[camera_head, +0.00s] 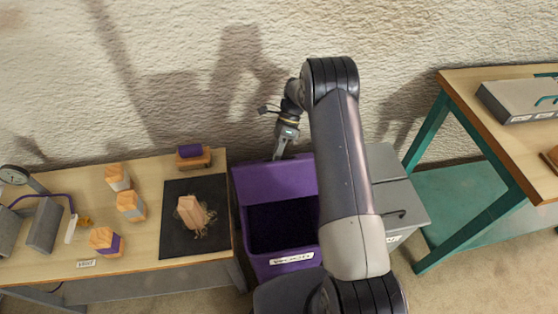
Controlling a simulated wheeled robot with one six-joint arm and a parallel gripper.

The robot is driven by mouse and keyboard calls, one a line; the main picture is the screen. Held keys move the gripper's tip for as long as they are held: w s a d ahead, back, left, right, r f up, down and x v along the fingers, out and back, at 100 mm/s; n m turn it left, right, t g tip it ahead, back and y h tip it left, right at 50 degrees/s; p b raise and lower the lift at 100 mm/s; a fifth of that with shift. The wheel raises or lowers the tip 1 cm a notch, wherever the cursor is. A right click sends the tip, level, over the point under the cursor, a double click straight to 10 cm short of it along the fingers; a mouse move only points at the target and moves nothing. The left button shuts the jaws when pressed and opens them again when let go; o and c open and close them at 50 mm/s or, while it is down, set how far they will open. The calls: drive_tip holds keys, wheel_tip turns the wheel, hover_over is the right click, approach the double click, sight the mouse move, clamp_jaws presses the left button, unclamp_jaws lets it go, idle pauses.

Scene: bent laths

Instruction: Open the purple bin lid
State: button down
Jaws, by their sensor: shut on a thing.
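The purple bin (285,259) stands on the floor between the left table and a grey bin, with a white label on its front. Its purple lid (268,181) is raised at the back, and the dark inside of the bin shows. My gripper (279,153) is at the top edge of the lid, pointing down, and is shut on the lid. My arm crosses in front of the right part of the bin and hides it. The fingertips are small in this view.
A grey bin (410,204) stands right of the purple bin. The left table (155,212) carries a black mat (178,241), several wrapped wooden blocks and a clamp lamp-like device. A teal-legged bench (480,100) stands at the right. A textured wall is close behind the bins.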

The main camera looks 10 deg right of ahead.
drive_tip(key=shift+w+f+g+b, duration=0.4)
drive_tip(key=shift+w+f+g, duration=0.25)
drive_tip(key=shift+f, duration=0.2)
drive_tip(key=c, duration=1.5)
unclamp_jaws()
drive_tip(key=shift+w+r, duration=0.1)
drive_tip(key=shift+o, duration=0.2)
drive_tip(key=shift+w+r, duration=0.1)
drive_tip(key=v, duration=0.7)
drive_tip(key=shift+p, duration=0.4)
drive_tip(key=shift+w+d, duration=0.1)
